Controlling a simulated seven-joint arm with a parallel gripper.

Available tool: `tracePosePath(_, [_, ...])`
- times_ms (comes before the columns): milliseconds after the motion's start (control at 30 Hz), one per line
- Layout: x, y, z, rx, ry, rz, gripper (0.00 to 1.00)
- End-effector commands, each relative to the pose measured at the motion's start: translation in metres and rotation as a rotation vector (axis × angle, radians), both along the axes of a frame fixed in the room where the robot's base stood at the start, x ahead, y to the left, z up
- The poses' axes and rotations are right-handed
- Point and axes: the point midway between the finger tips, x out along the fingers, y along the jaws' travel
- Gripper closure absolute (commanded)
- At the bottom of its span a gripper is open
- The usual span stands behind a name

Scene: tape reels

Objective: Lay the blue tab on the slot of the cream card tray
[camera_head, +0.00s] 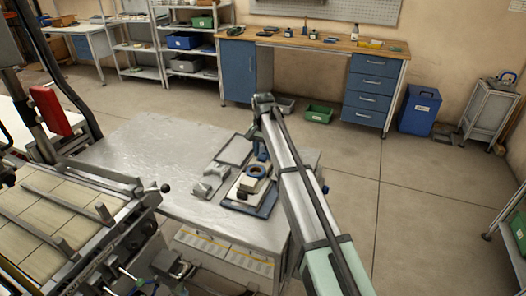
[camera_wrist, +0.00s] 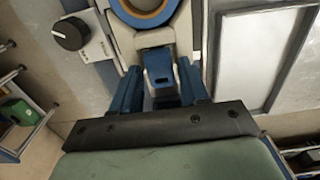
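A blue tab (camera_wrist: 158,66) lies between the two blue fingers of my gripper (camera_wrist: 160,80) in the wrist view. Whether the fingers press on it or only stand beside it cannot be made out. Just beyond it is a cream body (camera_wrist: 182,30) carrying a blue ring with a tan inner edge (camera_wrist: 168,14). In the head view the blue ring (camera_head: 256,171) and cream block (camera_head: 248,184) are on a dark blue base (camera_head: 264,208). My gripper (camera_head: 261,153) is low behind them, partly hidden by my arm. I cannot tell which part is the card tray's slot.
A grey-framed flat tray (camera_head: 236,149) lies on the metal table (camera_head: 150,160) beside my gripper. A grey fixture (camera_head: 209,184) stands left of the cream block. A black knob (camera_wrist: 70,33) shows in the wrist view. The table's left part is clear.

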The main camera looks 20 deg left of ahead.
Motion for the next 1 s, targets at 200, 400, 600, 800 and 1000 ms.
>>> tracePosePath(200, [0.000, 0.000, 0.000, 0.000, 0.000, 0.000, 0.44])
tracePosePath(400, [0.000, 0.000, 0.002, 0.000, 0.000, 0.000, 0.44])
tracePosePath(600, [0.001, 0.001, 0.024, 0.001, -0.002, 0.000, 0.44])
tracePosePath(800, [0.001, 0.001, 0.063, 0.001, -0.002, 0.000, 0.44])
tracePosePath(1000, [0.001, 0.001, 0.099, 0.001, -0.002, 0.000, 0.44])
